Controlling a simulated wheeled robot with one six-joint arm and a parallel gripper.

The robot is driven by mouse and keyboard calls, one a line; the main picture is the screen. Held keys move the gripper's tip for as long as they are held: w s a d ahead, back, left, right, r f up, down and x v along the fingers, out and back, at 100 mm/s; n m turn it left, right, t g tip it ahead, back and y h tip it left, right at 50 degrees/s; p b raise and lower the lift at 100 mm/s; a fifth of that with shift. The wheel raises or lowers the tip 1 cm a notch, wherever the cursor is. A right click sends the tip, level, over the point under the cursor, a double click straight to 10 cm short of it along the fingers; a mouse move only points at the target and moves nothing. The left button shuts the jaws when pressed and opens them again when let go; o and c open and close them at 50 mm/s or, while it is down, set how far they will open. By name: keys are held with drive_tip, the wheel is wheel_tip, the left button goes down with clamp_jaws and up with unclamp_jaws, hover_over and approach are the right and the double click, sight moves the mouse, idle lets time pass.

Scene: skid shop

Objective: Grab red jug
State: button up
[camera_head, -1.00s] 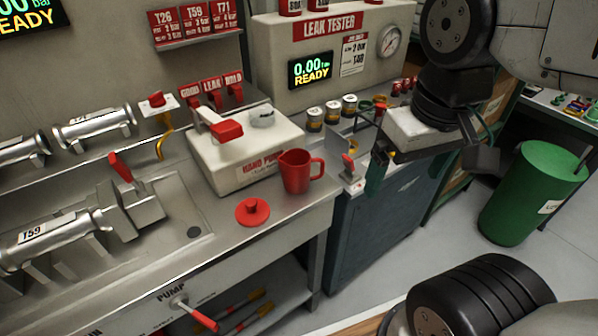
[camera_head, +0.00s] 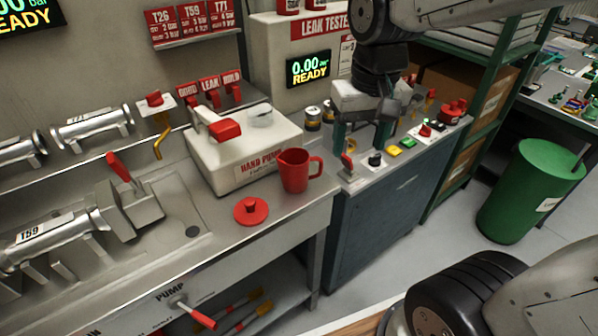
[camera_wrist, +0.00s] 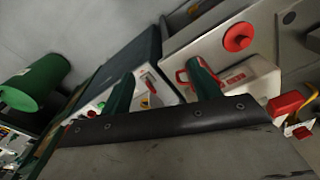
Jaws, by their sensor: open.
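The red jug (camera_head: 293,172) stands upright on the steel bench's front right corner, its handle to the right. In the wrist view the jug (camera_wrist: 182,77) is partly hidden behind one finger. My gripper (camera_head: 360,143) is open, with two green fingers apart and nothing visible between them. In the head view it is right of the jug and higher in the picture, over the blue cabinet's top. In the wrist view the gripper (camera_wrist: 160,88) points toward the cabinet and bench.
A red lid (camera_head: 251,211) lies left of the jug. The white hand pump (camera_head: 240,160) stands close behind it. The blue cabinet (camera_head: 375,220) carries buttons and a red-handled lever (camera_head: 347,165). A green bin (camera_head: 528,195) stands on the floor at right.

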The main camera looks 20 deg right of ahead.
drive_tip(key=m, duration=0.2)
approach(302, 171)
drive_tip(key=shift+g, duration=0.4)
drive_tip(key=w+d+f, duration=0.2)
drive_tip(key=d+f, duration=0.1)
drive_tip(key=w+d+f, duration=0.1)
drive_tip(key=shift+d+f, duration=0.2)
drive_tip(key=shift+w+f, duration=0.1)
drive_tip(key=shift+f, duration=0.2)
wheel_tip(302, 171, down, 7)
drive_tip(key=shift+a+f, duration=0.15)
drive_tip(key=shift+f, duration=0.05)
drive_tip(key=c, duration=1.3)
